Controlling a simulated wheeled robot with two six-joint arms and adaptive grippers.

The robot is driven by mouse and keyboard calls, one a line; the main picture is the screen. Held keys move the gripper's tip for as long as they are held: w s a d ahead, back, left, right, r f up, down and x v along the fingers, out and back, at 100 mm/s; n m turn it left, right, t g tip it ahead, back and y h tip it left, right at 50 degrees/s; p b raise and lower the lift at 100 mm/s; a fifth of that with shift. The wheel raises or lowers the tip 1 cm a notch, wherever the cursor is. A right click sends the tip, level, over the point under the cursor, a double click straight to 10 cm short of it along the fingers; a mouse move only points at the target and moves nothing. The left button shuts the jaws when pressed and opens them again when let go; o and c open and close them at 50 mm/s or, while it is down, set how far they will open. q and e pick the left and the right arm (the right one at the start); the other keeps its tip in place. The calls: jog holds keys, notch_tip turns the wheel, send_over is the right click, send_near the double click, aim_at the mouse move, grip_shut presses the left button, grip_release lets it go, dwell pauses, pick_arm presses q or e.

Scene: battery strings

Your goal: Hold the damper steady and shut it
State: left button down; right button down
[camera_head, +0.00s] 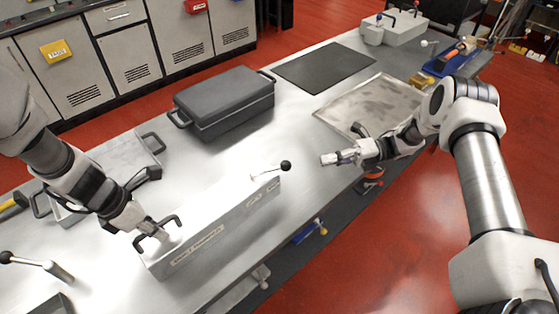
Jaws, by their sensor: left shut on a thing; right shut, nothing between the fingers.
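The damper (215,232) is a long pale metal box on the workbench, with a label on its front face. A lever with a black ball knob (286,166) sticks out at its right end and points right, slightly upward. A black bar handle (172,218) stands at its left end. My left gripper (157,232) is shut on this handle; its fingers hide part of it. My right gripper (334,158) is shut and empty, to the right of the ball knob and apart from it.
A dark grey case (224,100) lies behind the damper. A black mat (325,66) and a metal tray (370,106) lie farther back. Another ball-ended lever (30,262) is at the left. The bench's front edge runs just below the damper.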

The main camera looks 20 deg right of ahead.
pick_arm(q)
jog(key=c, duration=1.1)
grip_release()
jog(key=shift+r, duration=0.1)
jog(key=v, duration=1.1)
jog(key=shift+a+r, duration=0.2)
jog(key=shift+r, duration=0.15)
jog(key=shift+s, duration=0.1)
